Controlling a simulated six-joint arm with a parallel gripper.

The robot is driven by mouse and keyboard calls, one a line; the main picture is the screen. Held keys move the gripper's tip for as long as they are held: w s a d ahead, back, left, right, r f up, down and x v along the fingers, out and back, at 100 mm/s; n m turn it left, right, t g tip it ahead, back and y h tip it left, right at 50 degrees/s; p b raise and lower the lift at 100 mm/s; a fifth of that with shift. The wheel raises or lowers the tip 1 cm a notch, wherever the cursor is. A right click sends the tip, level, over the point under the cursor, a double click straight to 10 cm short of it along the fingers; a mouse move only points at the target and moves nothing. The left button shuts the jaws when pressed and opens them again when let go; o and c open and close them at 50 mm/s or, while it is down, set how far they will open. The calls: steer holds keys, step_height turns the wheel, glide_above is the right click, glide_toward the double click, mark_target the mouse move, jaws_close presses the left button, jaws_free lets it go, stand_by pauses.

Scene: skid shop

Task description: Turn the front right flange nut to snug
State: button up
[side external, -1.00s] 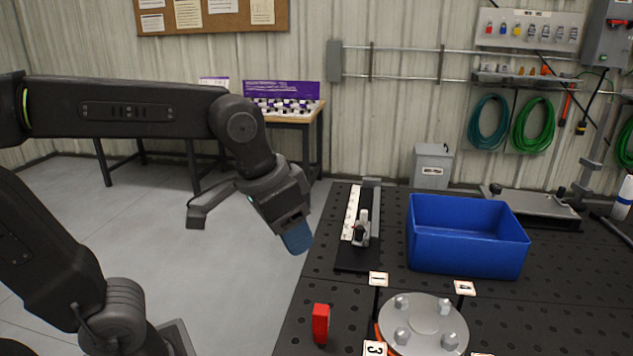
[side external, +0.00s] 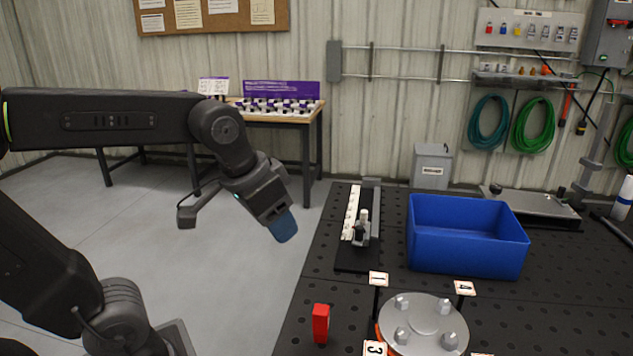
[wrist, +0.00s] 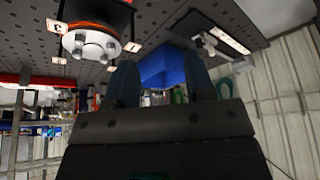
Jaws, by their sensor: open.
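The round grey flange (side external: 424,322) lies on the black perforated table at the lower right of the side view, with several nuts on its face. One nut (side external: 450,340) sits at its near right edge. Numbered tags stand around it, including a "1" tag (side external: 378,278) and a "3" tag (side external: 375,348). The flange also shows at the upper left of the wrist view (wrist: 92,44), over an orange-red rim. My gripper (side external: 284,228) is in the air left of the table, apart from the flange. In the wrist view its two fingers (wrist: 160,84) are spread with nothing held between them.
A blue bin (side external: 466,240) stands behind the flange. A black fixture with a white strip (side external: 352,222) is left of the bin. A small red block (side external: 321,324) stands left of the flange. A metal plate (side external: 535,204) lies at the back right.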

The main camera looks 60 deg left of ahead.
steer(key=w+a+r+g, duration=0.1)
steer(key=w+a+r, duration=0.1)
steer(key=w, duration=0.7)
steer(key=shift+w+r+n+g, duration=0.2)
steer(key=shift+r+n+g, duration=0.1)
steer(key=shift+r, duration=0.1)
steer(key=shift+s+a, duration=0.1)
steer(key=shift+s, duration=0.05)
steer(key=s+d+f+t, duration=0.1)
steer(key=s+f, duration=0.2)
steer(key=s, duration=0.4)
steer(key=s+d+f+t, duration=0.1)
steer(key=s+d+f, duration=0.1)
steer(key=s, duration=0.5)
steer(key=shift+f+m, duration=0.4)
steer(key=shift+f, duration=0.2)
steer(key=shift+w, duration=0.1)
stand_by(0.9)
